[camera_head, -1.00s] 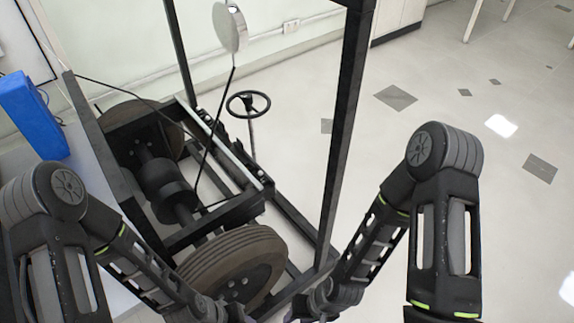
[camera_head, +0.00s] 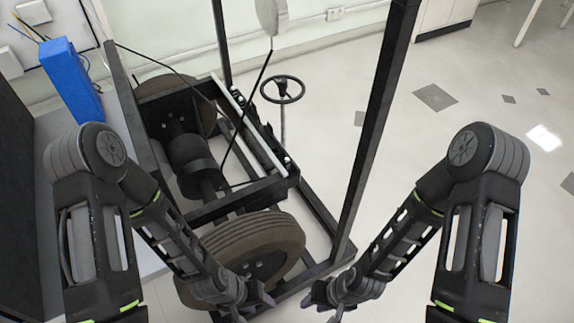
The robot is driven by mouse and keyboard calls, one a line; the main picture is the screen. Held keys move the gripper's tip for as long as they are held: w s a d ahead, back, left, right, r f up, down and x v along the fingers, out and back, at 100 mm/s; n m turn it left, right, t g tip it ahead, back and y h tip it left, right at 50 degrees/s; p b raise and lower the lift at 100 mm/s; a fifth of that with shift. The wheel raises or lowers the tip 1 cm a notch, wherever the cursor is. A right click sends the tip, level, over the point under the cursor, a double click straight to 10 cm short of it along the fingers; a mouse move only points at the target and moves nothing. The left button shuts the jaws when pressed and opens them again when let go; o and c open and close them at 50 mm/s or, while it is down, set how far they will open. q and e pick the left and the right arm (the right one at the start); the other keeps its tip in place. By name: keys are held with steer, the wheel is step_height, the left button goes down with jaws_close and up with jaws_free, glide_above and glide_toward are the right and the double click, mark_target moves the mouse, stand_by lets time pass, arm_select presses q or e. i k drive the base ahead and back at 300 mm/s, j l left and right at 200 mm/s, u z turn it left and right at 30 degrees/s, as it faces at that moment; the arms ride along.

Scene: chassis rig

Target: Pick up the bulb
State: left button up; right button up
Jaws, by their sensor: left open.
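I cannot make out a bulb in this view. My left gripper (camera_head: 258,302) is at the bottom middle of the head view, in front of the near wheel (camera_head: 270,243) of the chassis rig. It is open, and I see nothing between its fingers. My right gripper (camera_head: 322,298) is just to its right, apart from it, near the rig's lower frame corner. It is partly cut off and small, so its fingers are unclear.
The black chassis frame (camera_head: 365,150) has a tall post between my arms' reach and the open floor. A steering wheel (camera_head: 283,89) and a pale round disc (camera_head: 271,14) stand behind. A blue box (camera_head: 71,80) stands at left on a grey surface. Floor on the right is clear.

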mark_target(286, 161)
steer(key=i+l+z, duration=0.1)
steer(key=l, duration=0.3)
steer(key=i+l+z, duration=0.1)
steer(key=l, duration=0.3)
steer(key=i+l+z, duration=0.1)
steer(key=i+l, duration=0.3)
steer(key=i, duration=0.15)
steer(key=i+l, duration=0.1)
steer(key=i, duration=0.2)
